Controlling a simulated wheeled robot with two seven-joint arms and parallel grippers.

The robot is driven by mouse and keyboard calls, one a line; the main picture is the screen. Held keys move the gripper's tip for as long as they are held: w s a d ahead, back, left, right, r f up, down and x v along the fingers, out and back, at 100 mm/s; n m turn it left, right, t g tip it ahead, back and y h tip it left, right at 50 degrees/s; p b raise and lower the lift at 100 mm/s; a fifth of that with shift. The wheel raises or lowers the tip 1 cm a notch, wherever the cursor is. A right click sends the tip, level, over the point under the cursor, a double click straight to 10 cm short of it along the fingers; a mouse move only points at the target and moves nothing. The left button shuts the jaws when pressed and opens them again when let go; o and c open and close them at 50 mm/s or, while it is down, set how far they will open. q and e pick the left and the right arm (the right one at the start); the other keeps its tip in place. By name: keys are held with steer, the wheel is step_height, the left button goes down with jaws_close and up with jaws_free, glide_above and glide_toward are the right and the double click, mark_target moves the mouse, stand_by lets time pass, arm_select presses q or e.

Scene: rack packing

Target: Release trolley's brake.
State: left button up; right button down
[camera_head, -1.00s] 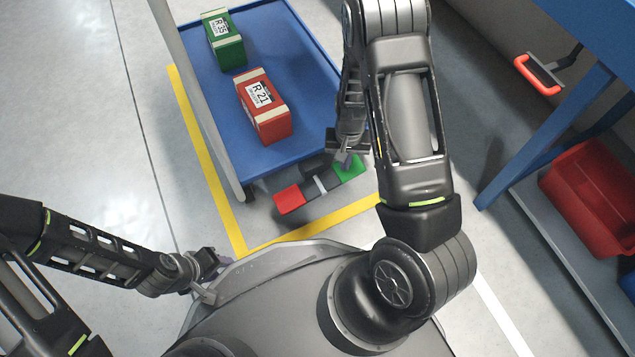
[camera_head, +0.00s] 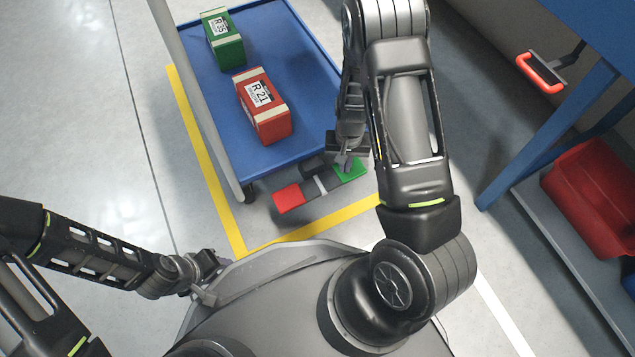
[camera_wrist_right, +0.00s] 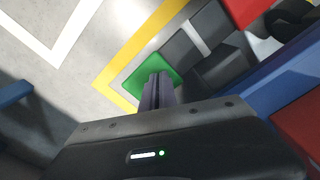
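The blue trolley (camera_head: 215,120) stands inside a yellow floor outline. Its brake pedal at the near end has a red pad (camera_head: 289,198) at left and a green pad (camera_head: 350,171) at right, joined by a dark bar. My right gripper (camera_head: 346,163) is at the green pad, its fingers pointing down onto it. In the right wrist view the closed fingers (camera_wrist_right: 158,92) overlap the green pad (camera_wrist_right: 148,72), with nothing seen between them. My left gripper (camera_head: 212,262) is low at the left beside my base; its fingers are too small to judge.
A green box (camera_head: 223,40) and a red box (camera_head: 262,105) sit on the trolley. A blue bench frame (camera_head: 555,125) with an orange-red handle (camera_head: 540,73) and a red bin (camera_head: 595,195) stands at the right. Floor left of the trolley is clear.

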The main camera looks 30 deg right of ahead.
steer(key=shift+f+b, duration=0.35)
steer(key=shift+f, duration=0.2)
steer(key=shift+r+p, duration=0.85)
steer(key=shift+r, duration=0.05)
step_height(320, 180, up, 5)
steer(key=p, duration=0.5)
steer(key=shift+r, duration=0.2)
